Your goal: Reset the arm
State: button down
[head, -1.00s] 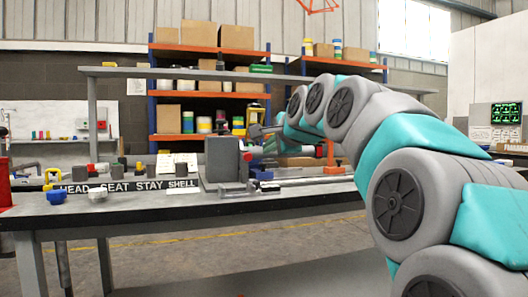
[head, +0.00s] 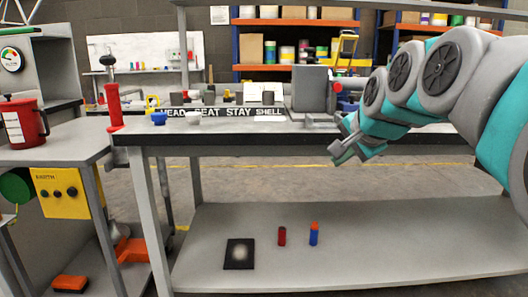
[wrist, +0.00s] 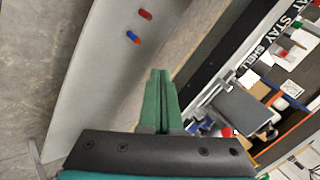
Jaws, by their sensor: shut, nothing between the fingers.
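My gripper (head: 343,150) hangs in the air in front of the workbench (head: 240,141), at about the height of its top edge. In the wrist view its two green fingers (wrist: 157,90) lie together with nothing between them. My arm reaches in from the right of the head view, bent, with the gripper pointing down and to the left. Nothing touches the gripper.
The bench's lower shelf (head: 370,240) holds a black square plate (head: 240,254), a red cylinder (head: 282,236) and a blue-orange cylinder (head: 314,233). A grey block fixture (head: 311,88) stands on the bench. A red pot (head: 22,122) stands on the left table.

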jog(key=s+a+f+n+g+p, duration=0.1)
jog(key=s+f+n+g, duration=0.4)
jog(key=s+f, duration=0.8)
jog(key=s+a+f+n+g+h+p, duration=0.1)
jog(key=s+f+n+g, duration=0.5)
jog(key=s+f, duration=0.8)
jog(key=s, duration=0.8)
jog(key=shift+s+f+n, duration=0.15)
jog(key=shift+s+n, duration=0.05)
jog(key=shift+n, duration=0.1)
